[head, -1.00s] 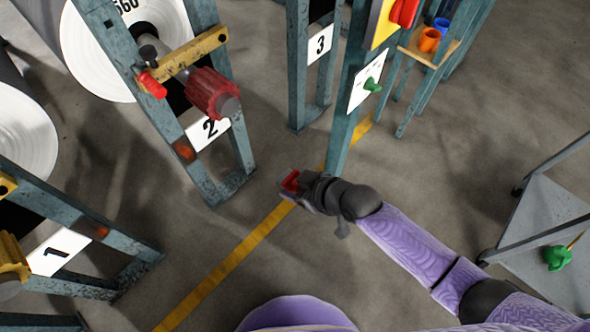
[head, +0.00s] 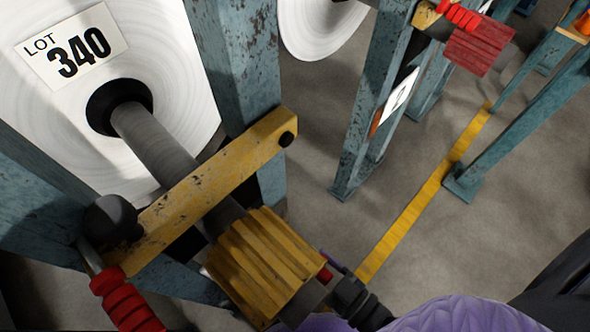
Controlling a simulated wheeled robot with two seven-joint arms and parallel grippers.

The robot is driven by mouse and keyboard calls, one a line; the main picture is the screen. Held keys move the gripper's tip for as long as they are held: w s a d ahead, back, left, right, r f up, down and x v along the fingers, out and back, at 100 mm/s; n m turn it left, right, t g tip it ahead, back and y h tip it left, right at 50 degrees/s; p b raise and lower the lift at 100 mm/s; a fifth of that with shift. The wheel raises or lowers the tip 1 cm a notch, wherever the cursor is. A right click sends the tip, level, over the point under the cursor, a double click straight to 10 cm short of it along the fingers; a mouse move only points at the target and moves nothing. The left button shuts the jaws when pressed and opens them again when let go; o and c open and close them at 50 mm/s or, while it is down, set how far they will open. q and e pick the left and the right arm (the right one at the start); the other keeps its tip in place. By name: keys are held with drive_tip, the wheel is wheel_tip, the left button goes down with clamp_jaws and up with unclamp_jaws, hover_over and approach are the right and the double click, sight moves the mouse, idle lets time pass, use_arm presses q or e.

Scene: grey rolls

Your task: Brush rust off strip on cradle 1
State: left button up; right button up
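Cradle 1 (head: 237,85) fills the left of the head view, with blue-grey worn posts and a yellow locking bar (head: 205,190) across the shaft. Its number plate and rust strip are hidden behind the yellow ribbed hub (head: 262,262). My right gripper (head: 330,277) is dark with a bit of red, low in the view just right of the hub and partly hidden by it. I cannot tell whether it is open, or whether it touches the cradle or holds anything. No brush can be made out. My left gripper is out of view.
A white roll (head: 185,75) marked LOT 340 sits on the cradle's shaft. A red ribbed handle (head: 130,305) sticks out at lower left. Cradle 2 (head: 355,150) stands beyond, with a red hub (head: 480,45). Floor with a yellow line (head: 425,195) lies open between them.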

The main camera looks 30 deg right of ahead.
drive_tip(key=shift+a+f, duration=0.1)
drive_tip(key=shift+a, duration=0.25)
drive_tip(key=shift+w+a, duration=0.1)
drive_tip(key=shift+w, duration=0.3)
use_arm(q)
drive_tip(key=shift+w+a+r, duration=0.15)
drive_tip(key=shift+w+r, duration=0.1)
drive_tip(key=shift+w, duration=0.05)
use_arm(e)
drive_tip(key=shift+x, duration=2.45)
drive_tip(key=shift+x, duration=1)
drive_tip(key=d, duration=0.2)
drive_tip(key=w+d, duration=0.1)
drive_tip(key=shift+d, duration=0.35)
drive_tip(key=shift+w+d, duration=0.1)
drive_tip(key=shift+w, duration=0.1)
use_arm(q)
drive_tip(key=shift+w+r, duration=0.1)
use_arm(e)
drive_tip(key=shift+s+a, duration=0.25)
drive_tip(key=shift+a, duration=0.75)
drive_tip(key=shift+s+a, duration=0.3)
drive_tip(key=shift+a, duration=0.7)
drive_tip(key=shift+c, duration=0.6)
